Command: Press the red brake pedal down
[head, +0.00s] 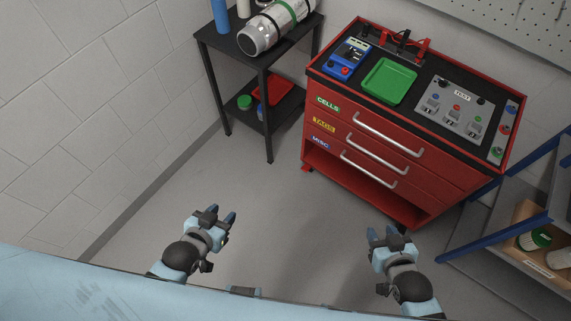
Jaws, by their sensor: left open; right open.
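A small red piece (306,169) sticks out near the floor at the lower left front corner of the red tool cabinet (350,181). It looks like the brake pedal, but it is too small to tell whether it is up or down. My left gripper (220,216) is open and empty, above the floor to the left of and nearer than the cabinet. My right gripper (382,234) is open and empty, in front of the cabinet's lower right part. Neither gripper touches the cabinet or the red piece.
A black two-tier stand (265,62) with a metal cylinder (272,28) on top is left of the cabinet. A blue-framed shelf (480,234) is at the right. A light blue surface (70,293) fills the lower left. The floor (265,205) between is clear.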

